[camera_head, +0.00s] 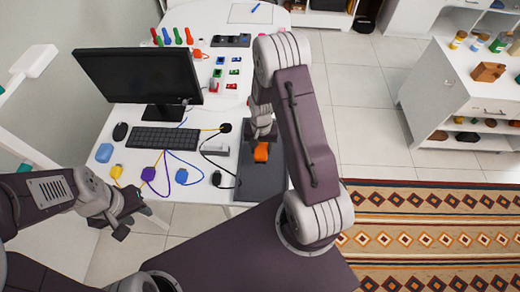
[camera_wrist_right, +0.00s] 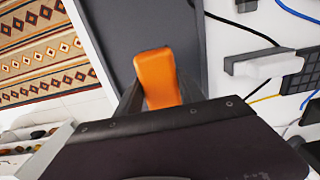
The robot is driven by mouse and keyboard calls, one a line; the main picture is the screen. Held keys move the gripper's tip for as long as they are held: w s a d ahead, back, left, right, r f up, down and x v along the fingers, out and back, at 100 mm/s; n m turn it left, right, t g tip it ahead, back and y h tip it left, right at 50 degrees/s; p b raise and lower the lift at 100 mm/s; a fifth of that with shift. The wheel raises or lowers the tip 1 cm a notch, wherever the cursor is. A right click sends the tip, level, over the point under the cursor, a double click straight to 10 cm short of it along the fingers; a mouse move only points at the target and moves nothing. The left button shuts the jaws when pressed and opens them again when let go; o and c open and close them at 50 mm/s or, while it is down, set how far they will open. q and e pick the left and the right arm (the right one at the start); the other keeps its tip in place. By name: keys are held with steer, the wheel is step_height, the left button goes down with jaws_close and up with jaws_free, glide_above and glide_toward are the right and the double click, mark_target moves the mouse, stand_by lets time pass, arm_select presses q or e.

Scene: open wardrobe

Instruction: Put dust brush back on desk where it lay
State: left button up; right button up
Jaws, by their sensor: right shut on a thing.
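The dust brush shows as an orange block-like part (camera_head: 261,152), over the dark grey mat (camera_head: 262,183) at the right side of the white desk. In the right wrist view the orange part (camera_wrist_right: 158,76) sits between the dark fingers of my right gripper (camera_wrist_right: 159,98). My right gripper (camera_head: 263,140) is shut on it, pointing down. The brush's other parts are hidden, and I cannot tell whether it touches the mat. My left gripper (camera_head: 130,213) is empty, its fingers apart, off the desk's front left edge.
A monitor (camera_head: 141,76), keyboard (camera_head: 163,138) and mouse (camera_head: 120,131) stand on the desk left of the mat. A white bar-shaped thing (camera_head: 215,149) and cables lie close to the mat's left edge. Several small coloured items lie farther back. A patterned rug (camera_head: 425,225) covers the floor at right.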

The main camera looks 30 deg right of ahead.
mark_target(259, 152)
steer(key=shift+w+f, duration=0.3)
steer(key=shift+w, duration=0.25)
steer(key=shift+w+f, duration=0.25)
steer(key=shift+w, duration=0.3)
steer(key=shift+s+f+p, duration=0.2)
steer(key=shift+f+p, duration=0.15)
steer(key=shift+p, duration=0.05)
step_height(259, 152, down, 3)
steer(key=shift+s+d+r+p, duration=0.1)
steer(key=shift+r+p, duration=0.1)
steer(key=shift+p, duration=0.25)
steer(key=shift+f, duration=0.3)
steer(key=shift+w+f, duration=0.1)
steer(key=shift+w, duration=0.15)
steer(key=shift+s+f+b, duration=0.1)
steer(key=shift+f+b, duration=0.1)
steer(key=shift+b, duration=0.1)
steer(key=o, duration=1.3)
steer(key=shift+r, duration=0.15)
